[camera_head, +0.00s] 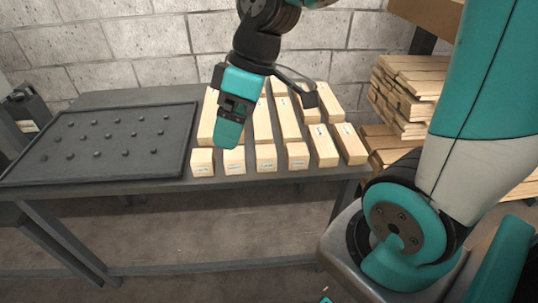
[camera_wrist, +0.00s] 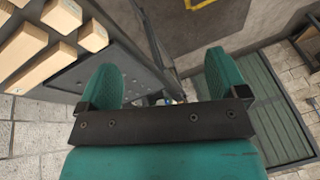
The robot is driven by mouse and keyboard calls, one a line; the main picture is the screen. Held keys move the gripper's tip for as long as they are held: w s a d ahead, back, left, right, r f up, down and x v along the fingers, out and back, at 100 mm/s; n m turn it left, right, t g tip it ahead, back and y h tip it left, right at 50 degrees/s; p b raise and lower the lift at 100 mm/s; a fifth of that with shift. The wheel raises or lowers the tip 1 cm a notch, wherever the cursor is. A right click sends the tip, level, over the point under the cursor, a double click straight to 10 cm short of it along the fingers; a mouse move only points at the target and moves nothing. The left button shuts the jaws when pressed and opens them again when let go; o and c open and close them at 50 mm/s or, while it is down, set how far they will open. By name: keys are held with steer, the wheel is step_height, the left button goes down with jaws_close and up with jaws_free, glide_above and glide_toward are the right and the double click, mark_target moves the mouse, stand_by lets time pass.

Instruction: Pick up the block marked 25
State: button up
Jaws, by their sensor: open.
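Several pale wooden blocks lie in rows at the right half of the dark table, with small marks on their ends. In the head view the marks are too small to read, so I cannot tell which block is marked 25. Short blocks such as the front left block (camera_head: 202,162) and another front block (camera_head: 297,156) sit along the front edge, with long blocks (camera_head: 263,122) behind. My gripper (camera_head: 230,135) hangs above the left blocks, hiding part of them. In the wrist view my gripper (camera_wrist: 163,85) is open and empty, with blocks (camera_wrist: 62,16) at the upper left.
A black tray (camera_head: 60,172) with several round pegs covers the left of the table (camera_head: 130,97). Stacked planks (camera_head: 408,92) stand at the right, close to the table's right end. A block wall (camera_head: 140,40) runs behind.

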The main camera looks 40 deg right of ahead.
steer(key=w+d+f+n+t, duration=0.1)
steer(key=w+d+f, duration=0.15)
steer(key=d, duration=0.35)
steer(key=w+d+f, duration=0.2)
steer(key=w+d, duration=0.2)
steer(key=d, duration=0.1)
steer(key=n, duration=0.1)
glide_toward(266, 151)
steer(key=shift+n+t+h, duration=0.3)
steer(key=x, duration=0.5)
steer(key=shift+s+a+f, duration=0.1)
steer(key=shift+s+f, duration=0.2)
steer(key=shift+f, duration=0.1)
steer(key=shift+p+x, duration=0.75)
steer(key=shift+x, duration=2.4)
steer(key=shift+w+a+r, duration=0.1)
steer(key=shift+w+a, duration=0.05)
steer(key=shift+a, duration=0.05)
steer(key=c, duration=1)
